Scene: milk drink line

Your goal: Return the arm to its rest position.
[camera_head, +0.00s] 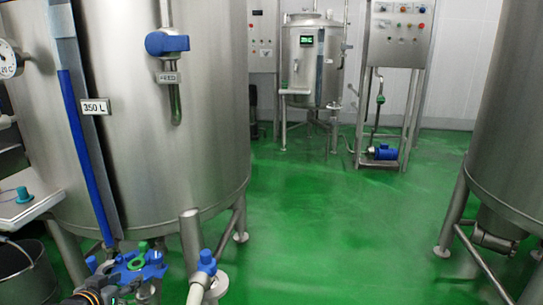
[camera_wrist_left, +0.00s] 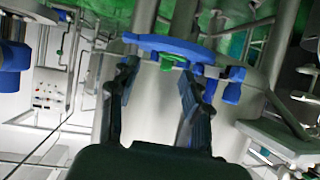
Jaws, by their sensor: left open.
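My left gripper (camera_head: 97,290) is at the bottom left of the head view, partly cut off by the lower edge. In the left wrist view the left gripper (camera_wrist_left: 158,80) has its two dark fingers spread, with nothing held between them. A blue fitting (camera_head: 148,272) with a green ring-shaped part (camera_head: 138,262) is close beside it, at the foot of the big tank. In the wrist view the blue fitting (camera_wrist_left: 170,46) and its green part (camera_wrist_left: 170,62) lie just beyond the fingertips. I cannot tell whether they touch. My right gripper is not in view.
A big steel tank (camera_head: 190,120) labelled 350 L fills the left, with a blue-handled valve (camera_head: 167,43). Another tank (camera_head: 510,130) stands at right. A smaller tank (camera_head: 313,65), a control panel (camera_head: 398,35) and a blue pump (camera_head: 384,153) are behind. The green floor (camera_head: 335,220) between is clear.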

